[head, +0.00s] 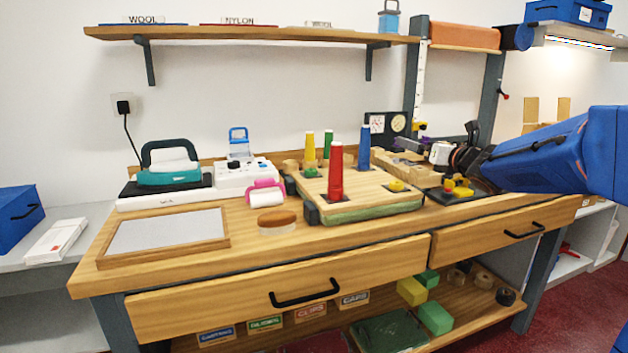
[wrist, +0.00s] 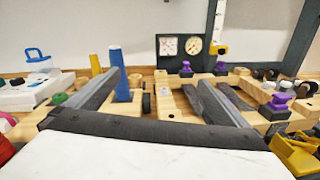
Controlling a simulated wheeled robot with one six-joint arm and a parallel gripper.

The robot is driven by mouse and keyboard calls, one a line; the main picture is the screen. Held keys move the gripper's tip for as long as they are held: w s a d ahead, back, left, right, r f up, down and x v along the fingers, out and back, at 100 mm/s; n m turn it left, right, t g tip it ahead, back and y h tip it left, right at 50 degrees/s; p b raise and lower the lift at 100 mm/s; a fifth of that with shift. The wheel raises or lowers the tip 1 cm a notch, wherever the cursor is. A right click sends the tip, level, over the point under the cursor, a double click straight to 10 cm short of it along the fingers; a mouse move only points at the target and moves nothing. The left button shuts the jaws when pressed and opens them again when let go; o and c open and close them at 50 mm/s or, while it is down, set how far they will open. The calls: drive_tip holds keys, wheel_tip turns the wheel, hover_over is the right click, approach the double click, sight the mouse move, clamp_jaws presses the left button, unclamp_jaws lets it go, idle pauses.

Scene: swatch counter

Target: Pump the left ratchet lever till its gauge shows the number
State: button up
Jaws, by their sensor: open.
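A dark panel with two round dials stands at the back, seen in the head view. The left gauge (head: 377,124) has a white face and the right gauge (head: 398,123) a cream one. The left gauge (wrist: 168,46) and right gauge (wrist: 193,45) also show in the wrist view; their readings are too small to read. Below them are a left purple knob (wrist: 186,67) and a right purple knob (wrist: 221,67) on wooden parts; I cannot tell which part is the left lever. My gripper (wrist: 157,82) is open and empty, facing the panel, with the knobs beyond its fingers.
A wooden board with colored posts, including a red post (head: 336,175) and a blue post (head: 364,148), stands left of my gripper. A black tray (head: 436,196) with yellow pieces is in front. A dark upright (head: 414,80) rises behind. The counter's front left holds a framed panel (head: 165,234).

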drive_tip(key=s+d+f+m+g+h, duration=0.25)
drive_tip(key=s+f+m+h, duration=0.2)
drive_tip(key=s+m, duration=0.65)
drive_tip(key=s+d+f+m+g+h, duration=0.25)
drive_tip(key=s+f+m, duration=0.25)
drive_tip(key=s+m, duration=0.6)
drive_tip(key=s+a+f+m+g, duration=0.2)
drive_tip(key=s+f+m, duration=0.3)
drive_tip(key=s, duration=0.4)
drive_tip(key=s+a+f+m+g+y, duration=0.1)
drive_tip(key=s+a+f+m+g, duration=0.2)
drive_tip(key=s, duration=0.6)
drive_tip(key=s+a+f+m+g+y, duration=0.1)
drive_tip(key=s+a+f+m+g, duration=0.1)
drive_tip(key=s+f+m, duration=0.5)
wheel_tip(320, 180, down, 2)
drive_tip(key=shift+s+a, duration=0.5)
drive_tip(key=shift+s, duration=0.45)
